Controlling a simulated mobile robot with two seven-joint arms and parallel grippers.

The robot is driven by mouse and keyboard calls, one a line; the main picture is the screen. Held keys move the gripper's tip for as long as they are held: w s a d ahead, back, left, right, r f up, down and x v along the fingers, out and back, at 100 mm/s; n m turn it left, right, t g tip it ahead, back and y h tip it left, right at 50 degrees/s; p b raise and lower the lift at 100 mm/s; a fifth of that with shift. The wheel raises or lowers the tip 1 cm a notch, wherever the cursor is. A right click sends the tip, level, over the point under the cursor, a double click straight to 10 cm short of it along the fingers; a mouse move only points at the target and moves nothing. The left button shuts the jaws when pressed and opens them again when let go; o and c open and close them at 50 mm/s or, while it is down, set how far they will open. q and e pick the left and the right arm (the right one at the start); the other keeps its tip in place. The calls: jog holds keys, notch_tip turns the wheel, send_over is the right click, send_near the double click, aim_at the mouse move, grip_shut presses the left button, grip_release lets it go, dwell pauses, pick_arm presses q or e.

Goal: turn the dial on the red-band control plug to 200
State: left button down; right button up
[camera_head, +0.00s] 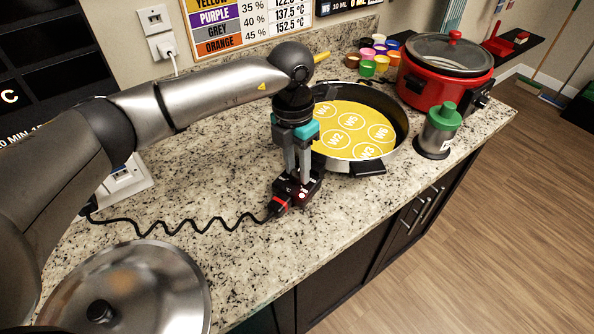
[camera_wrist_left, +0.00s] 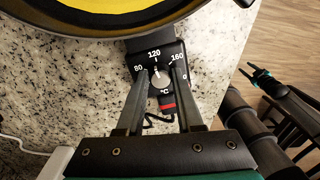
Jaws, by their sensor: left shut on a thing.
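The control plug (camera_head: 307,189) is a small black block at the near edge of the electric pan, with a red band (camera_head: 279,202) where its coiled cord leaves. In the left wrist view the plug (camera_wrist_left: 172,50) shows a dial (camera_wrist_left: 160,79) with marks 80, 120 and 160. A further mark is partly hidden, with only a 0 showing. The dial's pointer seems to lie near 120. My left gripper (camera_head: 298,180) points down onto the plug, its fingers shut on the dial's sides. A dark gripper with teal parts, apparently my right (camera_wrist_left: 258,74), hangs over the floor.
The pan (camera_head: 397,110) holds a yellow disc with W labels. A red cooker (camera_head: 420,88), a green-topped jar (camera_head: 437,132) and several coloured cups (camera_head: 368,68) stand behind and right. A steel lid (camera_head: 160,285) lies front left. The coiled cord (camera_head: 190,226) crosses the counter.

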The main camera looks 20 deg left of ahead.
pick_arm(q)
jog(key=m+b, duration=0.3)
jog(key=m, duration=0.4)
jog(key=shift+b, duration=0.4)
jog(key=m+b, duration=0.1)
jog(key=m, duration=0.3)
jog(key=shift+d+b, duration=0.1)
jog(key=shift+b, duration=0.3)
jog(key=m+b, duration=0.2)
jog(key=m, duration=0.2)
jog(key=shift+m+y, duration=0.3)
jog(key=shift+y, duration=0.1)
jog(key=m+b, duration=0.1)
jog(key=m, duration=0.4)
jog(key=shift+s+b, duration=0.1)
jog(key=shift+b, duration=0.25)
jog(key=shift+m, duration=1)
jog(key=shift+m+b, duration=0.4)
jog(key=shift+m, duration=1.3)
